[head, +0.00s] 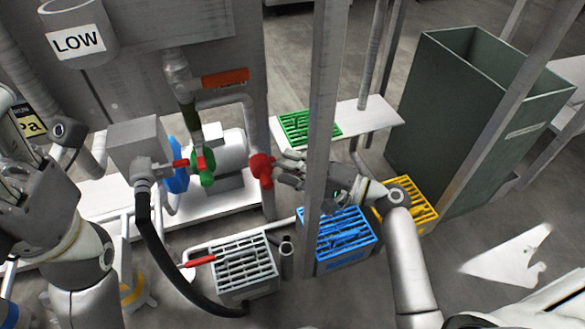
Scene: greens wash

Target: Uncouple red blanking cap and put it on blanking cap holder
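The red blanking cap (261,168) sits at the pipework right of the white pump body, in front of a vertical grey pipe. My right gripper (279,167) is just right of it, fingers pointing left and spread apart, with the tips at the cap's right edge. I cannot tell whether they touch it. A grey upright post hides part of my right wrist. My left gripper (22,195) is at the far left, away from the cap, and its finger opening is unclear. A short upright grey tube with a dark top (287,257) stands below; I cannot tell whether it is the cap holder.
The grey upright post (325,110) stands close to my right arm. Grey (245,290), blue (341,264), yellow (428,225) and green (309,127) crates lie around. A black hose (165,255) curves down at left. A dark green bin (455,125) stands at right.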

